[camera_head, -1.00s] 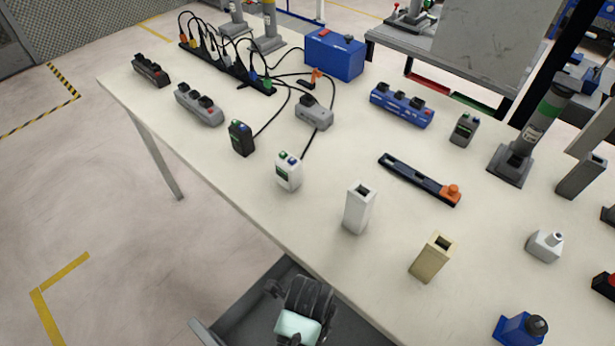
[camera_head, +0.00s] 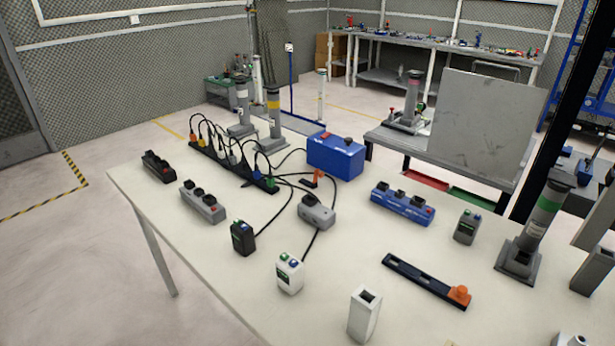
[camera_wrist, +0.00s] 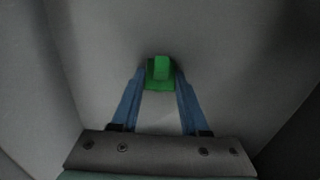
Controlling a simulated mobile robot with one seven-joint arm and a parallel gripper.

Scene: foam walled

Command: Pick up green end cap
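In the wrist view, a small green end cap (camera_wrist: 160,72) shows at the far end of my fingers, against a plain grey surface. My gripper (camera_wrist: 160,78) has two blue fingers, one on each side of the cap. The cap's sides line up closely with the inner edges of the fingertips. I cannot tell whether the fingers press on it or only stand around it. In the head view my gripper and this cap are not visible.
Grey walls rise close on the left and right in the wrist view. In the head view the white table (camera_head: 225,290) holds a white block (camera_head: 364,315), a dark bar (camera_head: 425,281), a blue box (camera_head: 335,157) and a cabled power strip (camera_head: 230,167).

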